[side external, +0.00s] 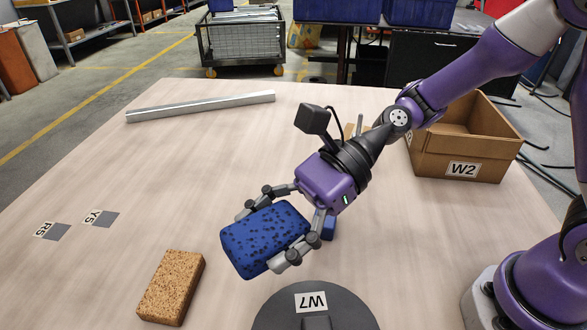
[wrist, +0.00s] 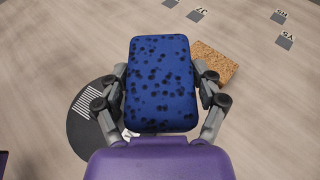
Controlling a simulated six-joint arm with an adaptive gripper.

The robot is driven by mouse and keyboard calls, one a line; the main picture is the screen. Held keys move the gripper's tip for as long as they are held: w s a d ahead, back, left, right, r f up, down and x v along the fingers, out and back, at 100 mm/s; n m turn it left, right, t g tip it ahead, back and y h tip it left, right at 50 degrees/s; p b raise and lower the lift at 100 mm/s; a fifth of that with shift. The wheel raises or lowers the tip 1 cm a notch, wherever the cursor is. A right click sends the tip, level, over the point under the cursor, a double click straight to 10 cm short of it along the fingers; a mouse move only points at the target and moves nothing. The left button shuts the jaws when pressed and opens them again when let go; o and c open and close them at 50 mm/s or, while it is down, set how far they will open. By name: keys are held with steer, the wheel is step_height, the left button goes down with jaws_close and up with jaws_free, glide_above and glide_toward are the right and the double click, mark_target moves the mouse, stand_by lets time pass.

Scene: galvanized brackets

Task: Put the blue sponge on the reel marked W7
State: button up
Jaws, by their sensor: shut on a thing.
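The blue sponge (side external: 262,242), a dark-spotted block, is clasped between the two fingers of my gripper (side external: 266,237). It is held tilted, left of and behind the reel in the side external view. In the wrist view the sponge (wrist: 162,85) fills the middle, with one finger of my gripper (wrist: 163,88) on each side. The reel marked W7 (side external: 316,317) is a dark grey disc with a white label, cut off by the bottom edge. The reel (wrist: 82,130) also shows at the left of the wrist view, partly covered by a finger. The sponge appears apart from it.
A brown cork-like block (side external: 172,287) lies left of the reel. A small blue object (side external: 328,227) is partly hidden behind my gripper. A cardboard box marked W2 (side external: 463,147) stands at the right. A metal bar (side external: 201,106) lies at the back left. Grey patches (side external: 107,219) are at the left.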

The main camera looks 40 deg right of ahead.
mark_target(319, 328)
steer(key=s+r+n+g, duration=0.2)
steer(key=s+n+g, duration=0.2)
steer(key=s, duration=0.4)
steer(key=shift+r+g+h, duration=0.15)
steer(key=shift+g+h, duration=0.25)
steer(key=shift+g, duration=0.1)
steer(key=shift+n, duration=0.5)
steer(key=f, duration=0.5)
steer(key=s+f, duration=0.1)
steer(key=f, duration=0.1)
steer(key=shift+f, duration=0.3)
steer(key=shift+c, duration=0.3)
steer(key=shift+f+g, duration=0.1)
steer(key=shift+g, duration=0.3)
steer(key=o, duration=1)
